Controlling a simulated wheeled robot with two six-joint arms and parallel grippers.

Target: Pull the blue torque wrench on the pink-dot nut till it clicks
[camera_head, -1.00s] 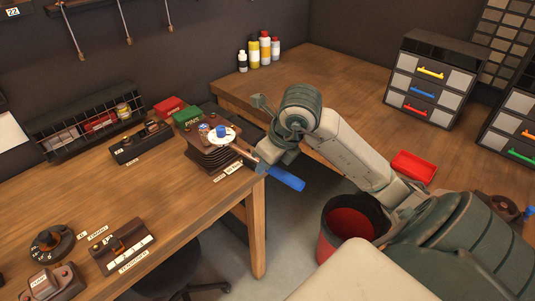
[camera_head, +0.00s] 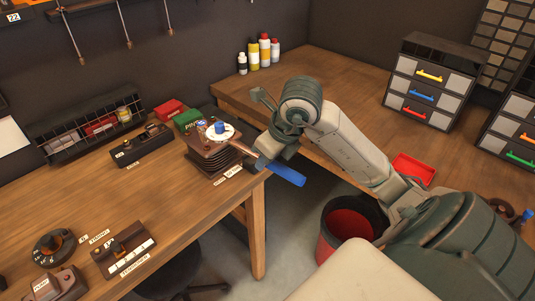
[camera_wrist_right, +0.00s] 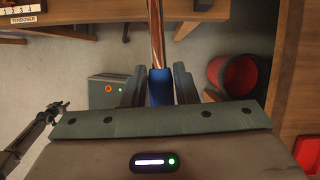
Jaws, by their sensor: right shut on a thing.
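The blue torque wrench (camera_head: 287,174) reaches from a white disc with a blue top (camera_head: 220,130) out past the bench's right edge. The disc sits on a dark stacked block (camera_head: 212,155). The pink dot and the nut are too small or hidden to make out. My right gripper (camera_head: 265,160) is shut on the wrench near the inner end of its blue handle. In the right wrist view the blue handle (camera_wrist_right: 160,88) lies between the two fingers, and its copper-coloured shaft (camera_wrist_right: 155,35) runs away upward. My left gripper is not in view.
Green and red boxes (camera_head: 170,108) stand behind the block. A dark slotted holder (camera_head: 142,146) is to its left. A red-lined bin (camera_head: 350,228) stands on the floor below my right arm. The gap between the benches is open around the handle.

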